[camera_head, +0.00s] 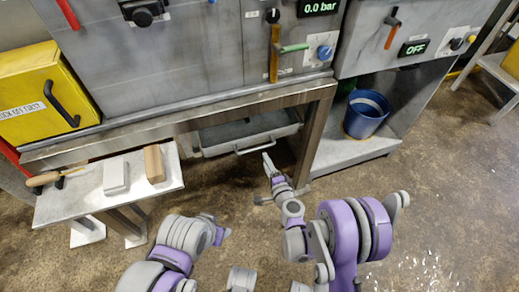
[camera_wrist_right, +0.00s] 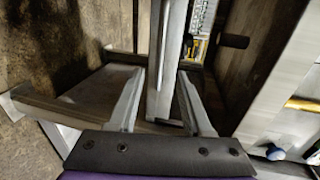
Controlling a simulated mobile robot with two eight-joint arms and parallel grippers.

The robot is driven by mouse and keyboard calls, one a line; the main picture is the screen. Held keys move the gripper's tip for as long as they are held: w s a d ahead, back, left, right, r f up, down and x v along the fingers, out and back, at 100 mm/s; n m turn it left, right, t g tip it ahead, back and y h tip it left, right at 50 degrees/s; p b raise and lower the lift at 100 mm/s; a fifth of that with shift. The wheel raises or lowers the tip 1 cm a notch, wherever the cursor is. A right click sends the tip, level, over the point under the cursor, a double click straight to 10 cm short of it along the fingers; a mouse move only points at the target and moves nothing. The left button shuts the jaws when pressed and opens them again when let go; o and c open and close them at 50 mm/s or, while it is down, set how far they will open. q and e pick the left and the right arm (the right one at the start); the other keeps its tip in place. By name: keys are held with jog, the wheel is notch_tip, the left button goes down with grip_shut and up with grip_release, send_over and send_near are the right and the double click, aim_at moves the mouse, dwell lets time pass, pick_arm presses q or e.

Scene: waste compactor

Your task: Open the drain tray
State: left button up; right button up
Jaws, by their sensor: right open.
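The grey drain tray (camera_head: 222,135) sits low under the compactor's metal frame in the head view. Its pale bar handle (camera_head: 262,141) is on the front. My right gripper (camera_head: 267,161) is just in front of the handle, close to it; contact is not clear. In the right wrist view the two fingers (camera_wrist_right: 160,105) are apart, with a long metal bar (camera_wrist_right: 168,60) running between or behind them. I cannot tell whether that bar is the handle or the tray's edge. My left arm shows low in the head view, but its fingers cannot be made out.
A frame leg (camera_head: 316,130) stands right of the tray. A blue bucket (camera_head: 366,114) is on a low shelf further right. A small bench (camera_head: 60,208) at left bears a wooden block (camera_head: 154,164), a white block (camera_head: 115,176) and a wooden-handled tool. The floor ahead is open.

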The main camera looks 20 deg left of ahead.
aim_at(259, 147)
jog(key=b+x, duration=0.1)
jog(key=x, duration=0.8)
grip_shut()
dwell(1.2)
